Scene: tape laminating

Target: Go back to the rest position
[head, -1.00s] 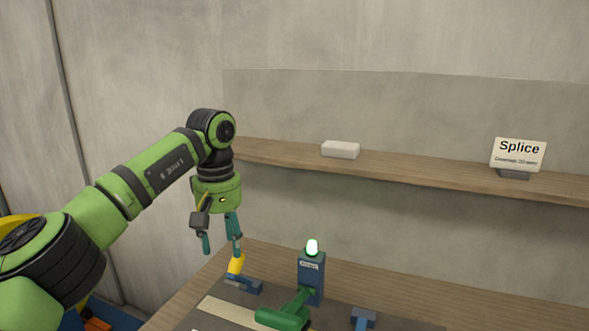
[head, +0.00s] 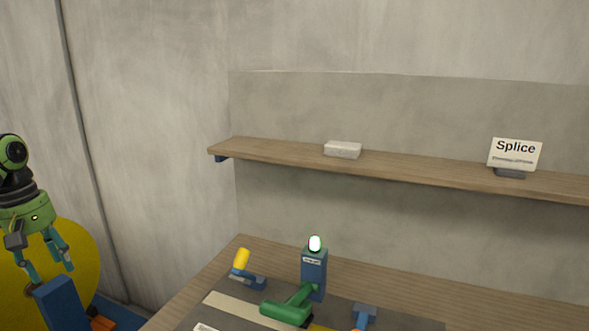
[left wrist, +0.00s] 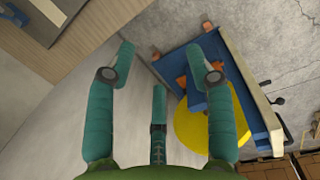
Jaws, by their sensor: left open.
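My left gripper (head: 48,277) is at the far left in the head view, away from the bench, with its teal fingers pointing down. It is open and empty. Its spread fingers also show in the left wrist view (left wrist: 160,62), with nothing between them. The tape laminating station (head: 313,276), a blue-grey post with a lit white-green lamp on top, stands on the bench with a green handle (head: 289,307) in front of it. A yellow-topped lever (head: 241,262) is just left of the post. My right gripper is not in view.
A wooden shelf (head: 420,172) on the back panel carries a white block (head: 342,150) and a "Splice" sign (head: 515,153). The wooden bench (head: 205,284) ends at the left. A blue structure (left wrist: 203,92) and a yellow round shape (left wrist: 232,125) lie below my left gripper.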

